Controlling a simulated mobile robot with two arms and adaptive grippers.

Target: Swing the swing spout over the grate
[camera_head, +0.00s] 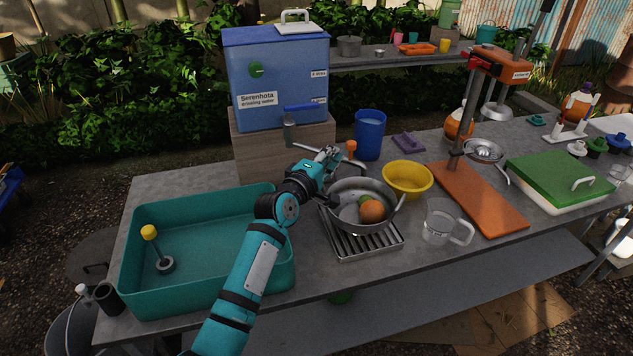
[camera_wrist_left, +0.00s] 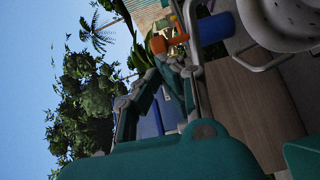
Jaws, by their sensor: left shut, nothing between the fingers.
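The swing spout (camera_head: 357,163) is a thin metal pipe with an orange knob (camera_head: 351,147), behind the colander. The pipe also shows in the left wrist view (camera_wrist_left: 192,30), beside the fingers. My left gripper (camera_head: 330,158) is shut and empty, close to the pipe at the colander's back left; I cannot tell whether it touches it. The slatted metal grate (camera_head: 365,245) lies in front, with a grey colander (camera_head: 338,215) holding several fruits on it, covering its back part. The fingers also show in the left wrist view (camera_wrist_left: 160,75). My right gripper is not in view.
A blue water dispenser (camera_head: 285,75) stands on a wooden block behind my gripper. A teal basin (camera_head: 205,205) lies left. A blue cup (camera_head: 370,135), yellow bowl (camera_head: 408,178), clear jug (camera_head: 440,222) and orange press board (camera_head: 490,205) stand right of the spout.

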